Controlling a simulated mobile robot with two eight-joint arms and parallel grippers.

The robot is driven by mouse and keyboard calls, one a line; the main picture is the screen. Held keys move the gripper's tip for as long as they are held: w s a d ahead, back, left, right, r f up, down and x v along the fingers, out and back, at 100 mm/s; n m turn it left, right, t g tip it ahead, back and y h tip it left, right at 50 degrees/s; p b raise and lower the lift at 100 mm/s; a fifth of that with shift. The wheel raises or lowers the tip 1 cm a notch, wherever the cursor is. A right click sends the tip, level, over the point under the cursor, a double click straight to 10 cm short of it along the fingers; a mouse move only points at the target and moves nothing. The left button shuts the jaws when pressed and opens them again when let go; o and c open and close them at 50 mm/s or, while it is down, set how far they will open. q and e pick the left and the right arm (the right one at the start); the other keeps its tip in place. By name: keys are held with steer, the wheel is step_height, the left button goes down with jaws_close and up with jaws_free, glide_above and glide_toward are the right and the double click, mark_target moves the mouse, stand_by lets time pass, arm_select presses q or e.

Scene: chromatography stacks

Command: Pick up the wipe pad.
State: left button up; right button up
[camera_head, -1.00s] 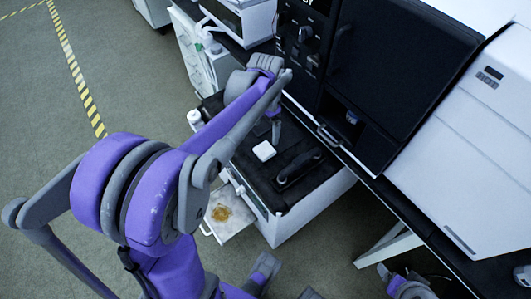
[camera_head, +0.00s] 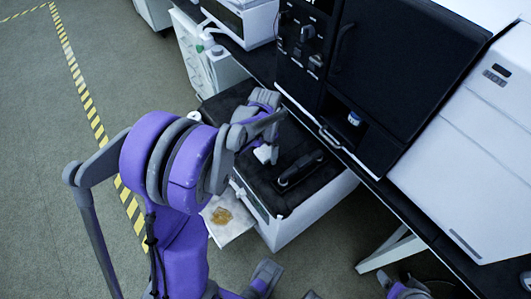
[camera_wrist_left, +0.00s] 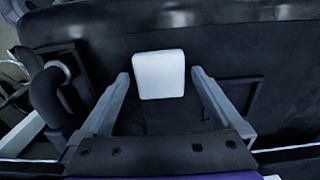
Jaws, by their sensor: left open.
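The wipe pad is a small white rounded square (camera_head: 265,154) lying on the black top of the low white cabinet in the head view, partly hidden by my left gripper. In the left wrist view the pad (camera_wrist_left: 159,74) lies flat, near the middle. My left gripper (camera_wrist_left: 160,76) is open and empty, with one fingertip on each side of the pad and a gap on both sides. In the head view the left gripper (camera_head: 268,146) is over the pad; its height above it is hard to tell.
A black handle-like object (camera_head: 300,168) lies on the cabinet top, right of the pad. A tall black instrument (camera_head: 410,60) stands behind. A pulled-out tray (camera_head: 232,231) with a tan patch sticks out at the cabinet's front left.

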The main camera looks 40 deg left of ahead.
mark_target(265, 151)
arm_select(q)
steer(key=shift+c, duration=0.2)
steer(key=c, duration=1.2)
steer(key=shift+r, duration=0.1)
step_height(265, 151, up, 10)
steer(key=p, duration=0.1)
steer(key=shift+p, duration=0.3)
